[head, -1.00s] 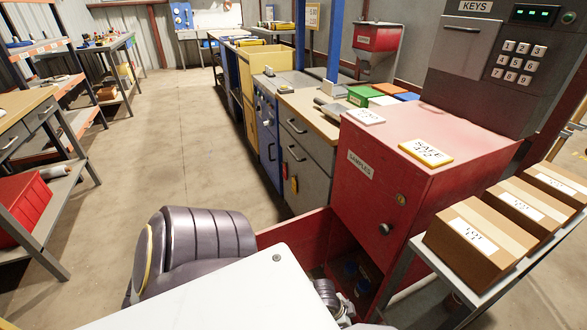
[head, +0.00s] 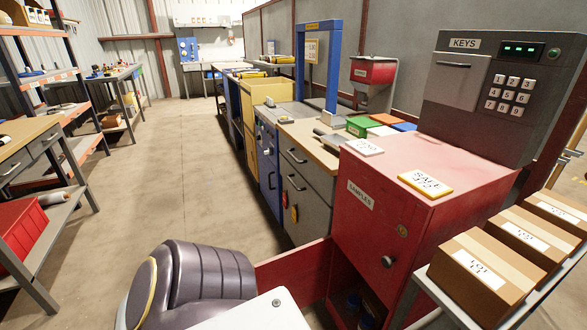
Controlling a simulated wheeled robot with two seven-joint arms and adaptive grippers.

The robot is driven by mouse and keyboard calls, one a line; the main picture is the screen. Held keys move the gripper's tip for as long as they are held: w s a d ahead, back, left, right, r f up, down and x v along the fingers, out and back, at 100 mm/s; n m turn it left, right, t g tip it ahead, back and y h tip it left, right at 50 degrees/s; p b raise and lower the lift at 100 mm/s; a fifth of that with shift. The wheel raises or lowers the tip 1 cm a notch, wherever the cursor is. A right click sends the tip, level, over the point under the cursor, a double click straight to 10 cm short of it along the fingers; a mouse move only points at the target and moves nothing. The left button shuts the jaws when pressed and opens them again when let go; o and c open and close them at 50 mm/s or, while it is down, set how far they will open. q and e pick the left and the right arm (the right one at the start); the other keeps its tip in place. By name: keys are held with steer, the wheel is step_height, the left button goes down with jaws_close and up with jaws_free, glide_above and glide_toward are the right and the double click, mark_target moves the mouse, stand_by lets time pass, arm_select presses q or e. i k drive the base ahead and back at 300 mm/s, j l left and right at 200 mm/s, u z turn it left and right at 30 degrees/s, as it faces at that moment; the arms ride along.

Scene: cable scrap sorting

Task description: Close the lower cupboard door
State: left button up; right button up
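The red samples cabinet (head: 400,215) stands right of centre. Its lower cupboard door (head: 292,272) is swung open and sticks out to the left of the cabinet. Part of the dark lower compartment (head: 352,300) shows, with some bluish items inside that are too dim to make out. The upper front with a round knob (head: 388,262) looks shut. Neither of my grippers is in view. My dark arm link and a white part of my body cover the bottom left and hide the lower part of the open door.
A bench with labelled cardboard boxes (head: 487,265) stands close at the cabinet's right. A grey drawer unit (head: 304,195) lies beyond the door. The concrete floor (head: 170,170) is clear to the left, as far as the shelf with a red bin (head: 22,225).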

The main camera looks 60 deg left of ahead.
mark_target(303, 270)
steer(key=k+j, duration=0.15)
steer(key=j, duration=0.25)
steer(key=k+j+z, duration=0.15)
steer(key=j, duration=0.25)
steer(key=k+j, duration=0.1)
steer(key=j, duration=0.3)
steer(key=k+j+z, duration=0.1)
steer(key=j, duration=0.25)
steer(key=k+j+z, duration=0.1)
steer(key=j, duration=0.25)
steer(key=k+j, duration=0.15)
steer(key=j, duration=0.2)
steer(key=k+j+z, duration=0.1)
steer(key=j, duration=0.2)
steer(key=k+j, duration=0.2)
steer(key=j, duration=0.15)
steer(key=k+j+z, duration=0.1)
steer(key=j, duration=0.4)
steer(key=k+j+z, duration=0.1)
steer(key=j, duration=0.4)
